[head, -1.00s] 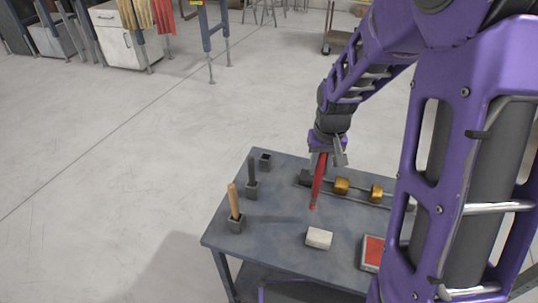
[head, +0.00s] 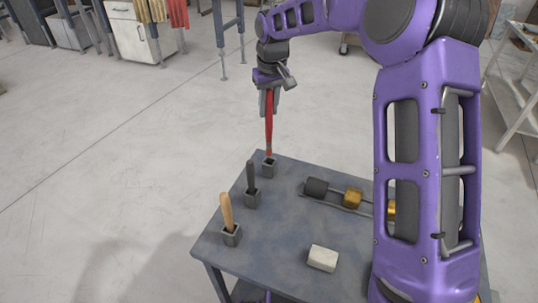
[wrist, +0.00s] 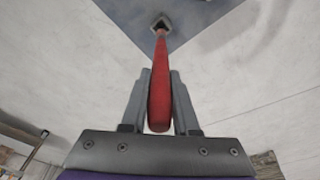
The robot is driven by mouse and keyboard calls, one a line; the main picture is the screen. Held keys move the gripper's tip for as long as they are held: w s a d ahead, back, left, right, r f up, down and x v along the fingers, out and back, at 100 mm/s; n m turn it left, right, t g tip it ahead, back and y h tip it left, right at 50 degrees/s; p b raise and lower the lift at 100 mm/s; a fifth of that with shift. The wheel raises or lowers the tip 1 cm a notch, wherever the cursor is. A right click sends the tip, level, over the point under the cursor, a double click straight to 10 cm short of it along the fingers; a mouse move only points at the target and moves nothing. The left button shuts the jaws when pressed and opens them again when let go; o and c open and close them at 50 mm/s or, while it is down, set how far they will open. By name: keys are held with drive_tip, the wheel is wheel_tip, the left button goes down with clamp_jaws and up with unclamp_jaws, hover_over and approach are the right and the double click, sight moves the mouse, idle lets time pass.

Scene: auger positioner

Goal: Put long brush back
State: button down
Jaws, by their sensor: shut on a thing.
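My gripper (head: 269,108) is shut on the long red brush (head: 268,133), which hangs nearly upright below it. The brush's lower end is at the small dark square holder (head: 269,170) at the table's far corner. I cannot tell whether the tip is inside the opening or just above it. In the wrist view the red brush (wrist: 160,88) lies between the two fingers and points at the holder (wrist: 162,22), covering part of its opening.
The grey table (head: 283,222) also bears a holder with a dark-handled tool (head: 251,178) and one with a wooden-handled tool (head: 227,212). A rack with dark and gold pieces (head: 352,197) is at the right.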

sight(269, 132)
wheel_tip(269, 132, down, 9)
drive_tip(key=shift+d+r+b, duration=0.1)
drive_tip(key=shift+r+b, duration=0.1)
drive_tip(key=shift+b, duration=0.35)
drive_tip(key=shift+f, duration=0.15)
drive_tip(key=c, duration=0.7)
unclamp_jaws()
drive_tip(key=r, duration=0.4)
drive_tip(key=s+r+p, duration=0.1)
drive_tip(key=r, duration=0.7)
drive_tip(key=shift+s+d+r+p, duration=0.1)
drive_tip(key=shift+s+d+p, duration=0.2)
drive_tip(key=shift+s+d, duration=0.05)
